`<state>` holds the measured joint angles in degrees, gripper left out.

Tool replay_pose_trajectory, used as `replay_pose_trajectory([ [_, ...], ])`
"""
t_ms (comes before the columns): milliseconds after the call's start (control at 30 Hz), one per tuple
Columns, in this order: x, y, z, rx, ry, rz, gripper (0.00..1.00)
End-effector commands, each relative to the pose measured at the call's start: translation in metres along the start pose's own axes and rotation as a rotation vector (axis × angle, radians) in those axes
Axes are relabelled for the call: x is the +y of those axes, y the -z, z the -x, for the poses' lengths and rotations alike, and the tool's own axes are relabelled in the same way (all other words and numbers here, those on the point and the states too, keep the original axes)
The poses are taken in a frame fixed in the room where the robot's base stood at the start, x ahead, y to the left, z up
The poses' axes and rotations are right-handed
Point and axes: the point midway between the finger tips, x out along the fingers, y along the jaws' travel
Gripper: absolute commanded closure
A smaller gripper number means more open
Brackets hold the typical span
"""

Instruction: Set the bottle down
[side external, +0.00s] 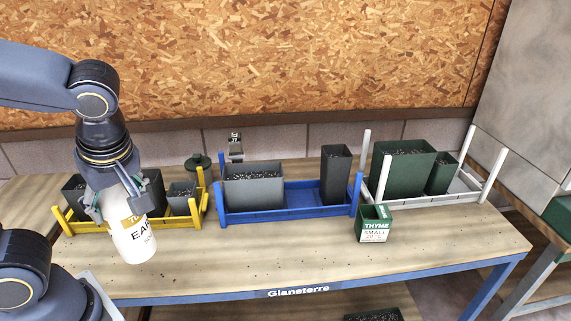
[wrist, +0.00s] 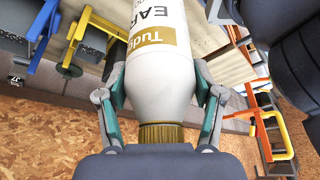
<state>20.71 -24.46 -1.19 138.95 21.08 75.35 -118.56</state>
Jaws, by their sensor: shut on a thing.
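The bottle (side external: 134,243) is white with a tan label band and dark lettering. In the side external view it hangs from my gripper (side external: 118,205), cap end up and slightly tilted, in front of the yellow rack. Its base is low over the left part of the table, and I cannot tell whether it touches. In the wrist view the bottle (wrist: 160,75) lies between the two teal finger pads of my gripper (wrist: 162,98), shut on its shoulder. Its gold cap (wrist: 168,134) points toward my palm.
A yellow rack (side external: 88,228) with dark pots stands behind the bottle. A blue rack (side external: 285,213) and a white rack (side external: 447,198) with pots stand to its right. A small green thyme box (side external: 374,226) sits before them. The front middle of the table (side external: 230,258) is clear.

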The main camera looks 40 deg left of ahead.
Motion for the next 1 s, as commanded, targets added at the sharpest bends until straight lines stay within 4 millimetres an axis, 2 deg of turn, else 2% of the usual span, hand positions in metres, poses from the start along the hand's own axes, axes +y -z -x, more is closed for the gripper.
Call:
replay_pose_trajectory([
  [67,0.000,0.003,-0.001,-0.001,0.001,0.006,0.96],
  [167,0.012,0.004,-0.005,0.001,0.007,0.007,0.96],
  [467,0.088,-0.004,-0.039,0.003,0.007,0.006,0.96],
  [600,0.110,-0.013,-0.066,0.003,0.008,0.005,0.96],
  [733,0.125,-0.018,-0.082,0.001,0.004,0.006,0.96],
  [867,0.132,-0.021,-0.088,0.000,0.002,0.006,0.96],
  [1000,0.137,-0.026,-0.104,0.001,0.005,0.003,0.96],
])
